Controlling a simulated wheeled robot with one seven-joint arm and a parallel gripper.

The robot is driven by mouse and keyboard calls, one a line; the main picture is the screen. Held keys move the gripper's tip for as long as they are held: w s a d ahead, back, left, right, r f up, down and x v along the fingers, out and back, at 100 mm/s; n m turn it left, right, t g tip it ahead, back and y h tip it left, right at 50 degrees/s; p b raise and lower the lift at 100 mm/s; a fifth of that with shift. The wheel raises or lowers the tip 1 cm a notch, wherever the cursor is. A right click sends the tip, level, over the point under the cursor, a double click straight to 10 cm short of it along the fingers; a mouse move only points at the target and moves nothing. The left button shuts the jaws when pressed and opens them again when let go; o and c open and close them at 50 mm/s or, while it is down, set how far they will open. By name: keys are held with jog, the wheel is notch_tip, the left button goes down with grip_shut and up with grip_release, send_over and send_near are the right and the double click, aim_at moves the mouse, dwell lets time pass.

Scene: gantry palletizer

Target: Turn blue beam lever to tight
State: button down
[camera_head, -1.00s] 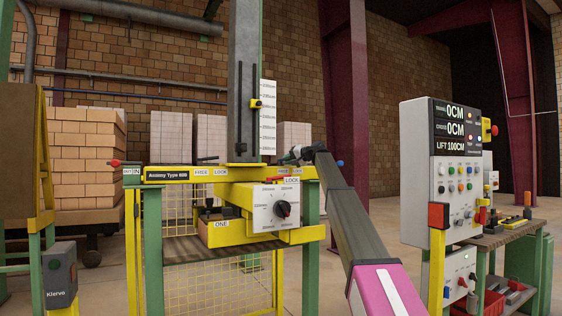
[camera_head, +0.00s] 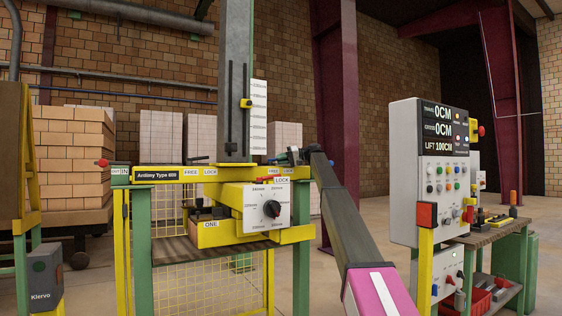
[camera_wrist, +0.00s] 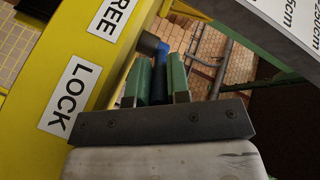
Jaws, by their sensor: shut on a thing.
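The yellow beam (camera_wrist: 50,60) carries a FREE label (camera_wrist: 115,18) and a LOCK label (camera_wrist: 70,98) in the wrist view. The blue lever (camera_wrist: 150,42) shows beside these labels, with a bent upper end. Its darker blue part runs down between the green fingers of my gripper (camera_wrist: 158,80), which is shut on it. In the head view my gripper (camera_head: 292,157) is at the right end of the yellow frame, above the LOCK label (camera_head: 282,180). The lever's grip is mostly hidden there by my gripper and arm.
A white dial box (camera_head: 264,206) sits just below the beam. A grey column (camera_head: 237,80) with a scale (camera_head: 259,115) rises to the left of my gripper. A control panel (camera_head: 447,180) stands to the right of my arm, with open floor between.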

dwell(0.3)
jog(key=c, duration=1.1)
grip_release()
jog(key=shift+s+f, duration=0.1)
